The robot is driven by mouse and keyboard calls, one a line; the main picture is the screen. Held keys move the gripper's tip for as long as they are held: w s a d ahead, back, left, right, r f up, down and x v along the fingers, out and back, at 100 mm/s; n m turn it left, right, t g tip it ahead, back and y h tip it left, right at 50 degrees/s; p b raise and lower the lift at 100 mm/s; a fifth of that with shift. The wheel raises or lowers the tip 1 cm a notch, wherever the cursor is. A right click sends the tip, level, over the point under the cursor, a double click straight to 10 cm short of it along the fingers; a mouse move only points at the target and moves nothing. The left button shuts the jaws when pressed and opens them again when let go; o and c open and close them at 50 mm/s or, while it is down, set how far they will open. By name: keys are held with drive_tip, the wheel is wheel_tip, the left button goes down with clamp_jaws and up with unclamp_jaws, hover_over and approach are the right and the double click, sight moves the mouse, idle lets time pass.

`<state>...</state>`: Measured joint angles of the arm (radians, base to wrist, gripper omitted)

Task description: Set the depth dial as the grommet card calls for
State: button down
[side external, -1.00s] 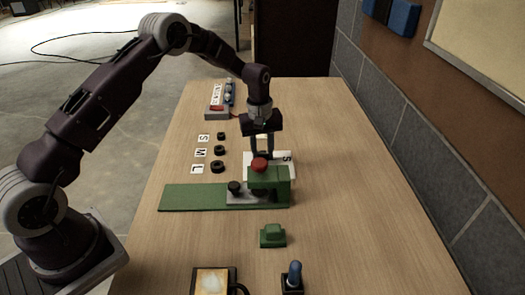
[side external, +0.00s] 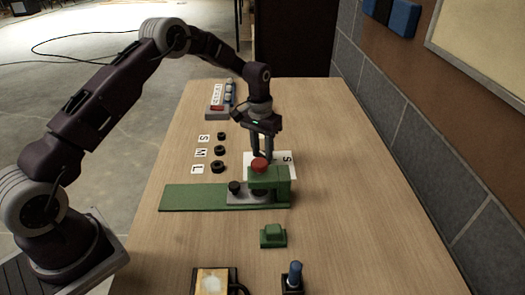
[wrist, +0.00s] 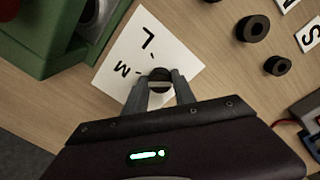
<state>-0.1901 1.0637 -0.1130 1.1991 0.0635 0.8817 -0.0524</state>
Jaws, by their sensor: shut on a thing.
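A round black dial (wrist: 160,73) sits on a white plate (wrist: 115,88) marked with ticks and letters; L and M show in the wrist view, and an S shows in the side view. My gripper (wrist: 160,88) is shut on the dial, one finger on each side. In the side view my gripper (side external: 262,153) reaches down behind the green press (side external: 270,183) with its red knob. The press hides the dial there. The dial's pointer cannot be made out. I cannot tell which thing is the grommet card.
Black rings (side external: 219,151) stand in a row left of the plate beside S, M and L labels (side external: 200,153). A grey rack (side external: 215,113) is behind. A green block (side external: 272,237) and a blue-topped post (side external: 293,278) are in front. The table's right side is clear.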

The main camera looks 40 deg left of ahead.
drive_tip(key=m, duration=0.7)
drive_tip(key=shift+w, duration=0.1)
drive_tip(key=m, duration=0.3)
drive_tip(key=shift+m, duration=0.4)
drive_tip(key=shift+a+m+g, duration=0.1)
drive_tip(key=shift+m+g, duration=0.2)
drive_tip(key=shift+m, duration=1.6)
drive_tip(key=c, duration=1)
unclamp_jaws()
drive_tip(key=shift+c, duration=0.2)
drive_tip(key=shift+r, duration=0.1)
